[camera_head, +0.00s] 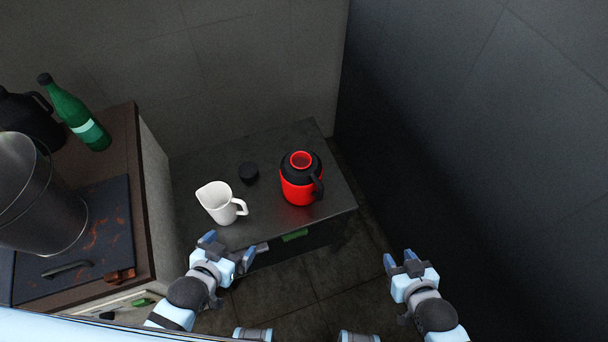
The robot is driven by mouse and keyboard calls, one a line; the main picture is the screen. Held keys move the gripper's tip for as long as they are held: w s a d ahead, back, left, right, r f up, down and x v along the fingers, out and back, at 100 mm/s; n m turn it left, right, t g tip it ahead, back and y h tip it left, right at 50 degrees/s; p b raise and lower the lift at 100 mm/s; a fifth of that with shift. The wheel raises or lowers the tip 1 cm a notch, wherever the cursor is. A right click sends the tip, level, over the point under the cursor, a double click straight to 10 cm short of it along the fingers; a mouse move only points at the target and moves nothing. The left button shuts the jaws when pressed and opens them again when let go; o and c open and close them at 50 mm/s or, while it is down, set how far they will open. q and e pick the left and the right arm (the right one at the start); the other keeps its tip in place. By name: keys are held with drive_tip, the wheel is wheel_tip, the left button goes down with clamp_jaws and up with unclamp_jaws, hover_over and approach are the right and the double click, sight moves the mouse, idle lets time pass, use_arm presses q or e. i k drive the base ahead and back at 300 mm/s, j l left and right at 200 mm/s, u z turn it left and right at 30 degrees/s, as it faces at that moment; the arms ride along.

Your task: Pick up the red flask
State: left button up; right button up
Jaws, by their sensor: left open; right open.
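The red flask (298,190) stands upright on the dark low table (333,207). It has a black shoulder, a red opening on top and a black handle towards the lower right. My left gripper (226,247) is open and empty near the table's front edge, below the white jug and to the lower left of the flask. My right gripper (401,258) is open and empty, to the lower right of the flask, over the floor beyond the table's edge. Neither gripper touches the flask.
A white jug (219,204) stands left of the flask, with a small black cap (249,173) behind it. A higher counter (138,215) at left carries a green bottle (78,112), a black jug (30,118) and a metal pot (40,205). A dark wall (480,130) stands right.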

sight(301, 170)
drive_tip(key=j+z, duration=0.25)
drive_tip(key=z, duration=0.2)
drive_tip(key=k+j+z, duration=0.15)
drive_tip(key=z, duration=0.25)
